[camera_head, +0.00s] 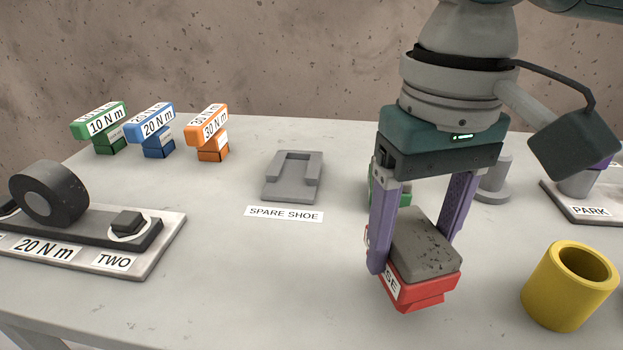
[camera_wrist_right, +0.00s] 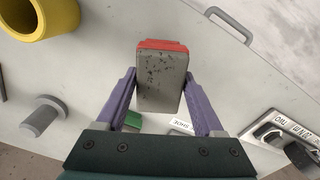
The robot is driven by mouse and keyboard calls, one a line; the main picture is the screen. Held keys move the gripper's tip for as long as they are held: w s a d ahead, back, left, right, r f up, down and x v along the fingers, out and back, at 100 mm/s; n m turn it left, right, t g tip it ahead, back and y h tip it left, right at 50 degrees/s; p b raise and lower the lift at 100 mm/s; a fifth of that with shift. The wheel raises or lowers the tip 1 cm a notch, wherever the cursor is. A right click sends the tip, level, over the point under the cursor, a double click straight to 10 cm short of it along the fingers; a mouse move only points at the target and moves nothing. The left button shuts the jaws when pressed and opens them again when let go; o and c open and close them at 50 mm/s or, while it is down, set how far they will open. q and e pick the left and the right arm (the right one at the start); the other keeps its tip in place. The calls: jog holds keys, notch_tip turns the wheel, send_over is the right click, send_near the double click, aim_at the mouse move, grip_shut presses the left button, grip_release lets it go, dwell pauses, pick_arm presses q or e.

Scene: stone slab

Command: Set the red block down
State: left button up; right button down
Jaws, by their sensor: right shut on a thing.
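The red block (camera_head: 425,287) has a grey, dark-speckled upper part and a white label that is partly hidden, reading "SE" at its end. My right gripper (camera_head: 414,252) points down with its two purple fingers shut on the block, one on either side. In the right wrist view the block (camera_wrist_right: 165,45) sits between the fingertips, grey face toward the camera and red at the far end. The block is over the front right of the pale slab (camera_head: 290,290); I cannot tell whether its underside touches it. My left gripper is out of view.
A yellow cup (camera_head: 556,298) stands right of the block. A green thing (camera_head: 376,190) is partly hidden behind the gripper. A grey spare shoe (camera_head: 292,190), torque blocks (camera_head: 208,142) and a PARK plate (camera_head: 590,212) stand farther back. The slab left of the block is clear.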

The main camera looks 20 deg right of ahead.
aim_at(414, 235)
notch_tip(414, 235, down, 4)
jog(key=shift+r+b, duration=0.2)
jog(key=shift+b, duration=0.2)
jog(key=shift+r, duration=0.1)
grip_release()
jog(key=shift+r, duration=0.2)
notch_tip(414, 235, up, 11)
jog(key=p, duration=0.3)
jog(key=shift+r, duration=0.3)
